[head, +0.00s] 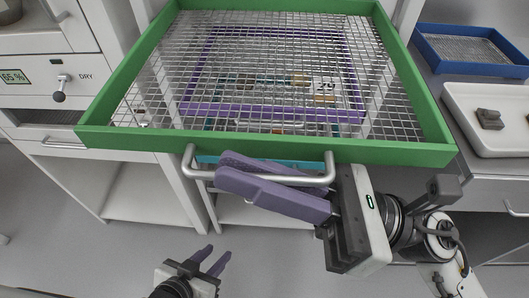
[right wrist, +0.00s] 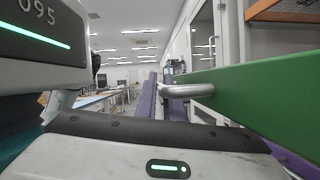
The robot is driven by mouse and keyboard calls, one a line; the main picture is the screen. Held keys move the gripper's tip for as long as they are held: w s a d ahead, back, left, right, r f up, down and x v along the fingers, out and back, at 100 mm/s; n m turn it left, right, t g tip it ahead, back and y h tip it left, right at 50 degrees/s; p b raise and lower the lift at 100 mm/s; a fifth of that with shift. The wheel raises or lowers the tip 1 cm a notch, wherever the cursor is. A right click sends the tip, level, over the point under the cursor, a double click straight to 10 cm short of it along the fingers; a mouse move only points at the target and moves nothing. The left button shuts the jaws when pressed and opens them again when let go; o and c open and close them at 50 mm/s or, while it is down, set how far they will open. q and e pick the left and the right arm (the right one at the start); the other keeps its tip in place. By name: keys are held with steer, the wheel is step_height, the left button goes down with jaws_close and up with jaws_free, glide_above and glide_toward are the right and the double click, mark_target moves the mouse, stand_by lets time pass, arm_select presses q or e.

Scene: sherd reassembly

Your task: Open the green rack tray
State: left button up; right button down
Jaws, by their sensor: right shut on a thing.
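The green rack tray (head: 290,146) has a wire mesh bottom and extends out of the rack toward me in the head view. Its silver bar handle (head: 200,174) is on the front wall. My right gripper (head: 228,170) comes from the right, its purple fingers shut on the handle bar and hiding part of it. The right wrist view shows the green front wall (right wrist: 260,95) and the handle (right wrist: 188,90) by the purple fingers. My left gripper (head: 215,257) is low in the head view, open and empty, well below the tray.
Through the mesh, a purple-framed tray (head: 275,112) shows beneath. A blue mesh tray (head: 470,52) and a white tray (head: 497,137) with a dark block (head: 490,119) lie on the right counter. A cabinet with a DRY lever (head: 60,90) stands left. Floor in front is clear.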

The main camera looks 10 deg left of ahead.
arm_select(q)
steer(key=shift+s, duration=0.1)
steer(key=shift+s+f, duration=0.25)
arm_select(e)
steer(key=c, duration=2.2)
jaws_free()
steer(key=shift+o, duration=0.2)
steer(key=shift+d, duration=0.1)
